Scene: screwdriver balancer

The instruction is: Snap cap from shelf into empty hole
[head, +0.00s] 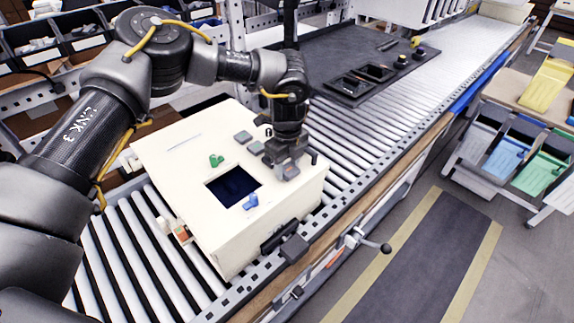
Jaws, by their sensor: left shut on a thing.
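A cream box (175,150) sits on the roller conveyor, with a square dark opening (232,187) in its top. My left gripper (287,168) points down at the right end of this row, close to the top surface. It is shut on a small greyish piece, probably a cap, mostly hidden by the fingers. I cannot tell whether that piece is seated in a hole. My right gripper is out of view.
A green piece (216,160) and a blue piece (250,202) stand by the opening. A black tray (345,88) lies farther along the conveyor (440,75). Bins (80,40) fill a rack at the upper left. Coloured bins (505,155) stand at the right, beyond a clear floor.

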